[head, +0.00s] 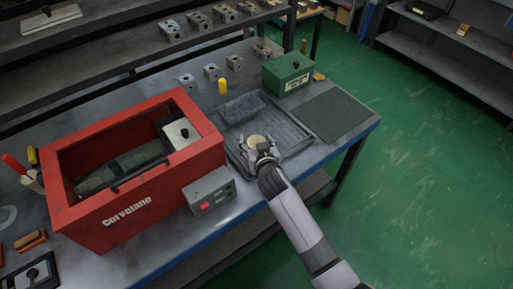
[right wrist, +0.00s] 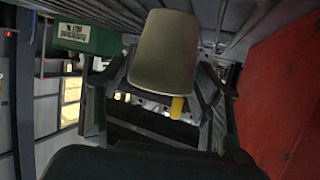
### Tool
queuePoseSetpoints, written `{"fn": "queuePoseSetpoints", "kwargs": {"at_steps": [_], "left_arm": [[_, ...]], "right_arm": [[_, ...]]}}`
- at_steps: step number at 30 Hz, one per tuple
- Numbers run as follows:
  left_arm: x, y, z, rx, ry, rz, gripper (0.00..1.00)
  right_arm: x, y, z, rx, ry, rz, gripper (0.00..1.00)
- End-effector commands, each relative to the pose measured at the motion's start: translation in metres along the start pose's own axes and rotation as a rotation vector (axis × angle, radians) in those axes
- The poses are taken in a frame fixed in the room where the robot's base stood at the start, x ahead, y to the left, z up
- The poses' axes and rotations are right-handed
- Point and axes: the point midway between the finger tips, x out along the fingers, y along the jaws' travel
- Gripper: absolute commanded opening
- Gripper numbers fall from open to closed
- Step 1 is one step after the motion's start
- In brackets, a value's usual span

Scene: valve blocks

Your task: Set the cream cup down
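The cream cup (head: 257,141) is at the near side of a grey ribbed tray (head: 294,133) on the workbench. My right gripper (head: 264,152) is at the cup, its arm coming in from the lower right. In the right wrist view the cup (right wrist: 163,52) fills the space between the two fingers, which close on its sides. I cannot tell whether the cup's base touches the tray. My left gripper is not in view.
A red open box (head: 190,165) and a grey control box with a red button (head: 209,192) stand left of the tray. A green box (head: 287,72) and a yellow cylinder (head: 222,87) stand behind it. A dark green mat (head: 334,113) lies to the right, bare.

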Motion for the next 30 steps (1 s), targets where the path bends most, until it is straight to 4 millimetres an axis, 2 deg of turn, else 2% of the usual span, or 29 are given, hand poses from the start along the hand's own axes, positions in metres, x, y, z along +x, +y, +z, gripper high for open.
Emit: {"fn": "queuePoseSetpoints", "kwargs": {"at_steps": [2,19,26,30], "left_arm": [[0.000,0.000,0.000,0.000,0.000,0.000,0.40],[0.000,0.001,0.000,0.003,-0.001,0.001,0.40],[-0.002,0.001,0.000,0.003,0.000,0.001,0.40],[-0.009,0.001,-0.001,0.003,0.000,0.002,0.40]], "right_arm": [[0.000,0.000,0.000,0.000,0.000,0.000,0.52],[0.000,0.000,0.000,0.000,0.000,0.000,0.14],[-0.001,0.000,-0.002,0.000,0.000,0.000,0.13],[-0.002,0.002,-0.011,0.000,0.001,0.001,0.13]]}}
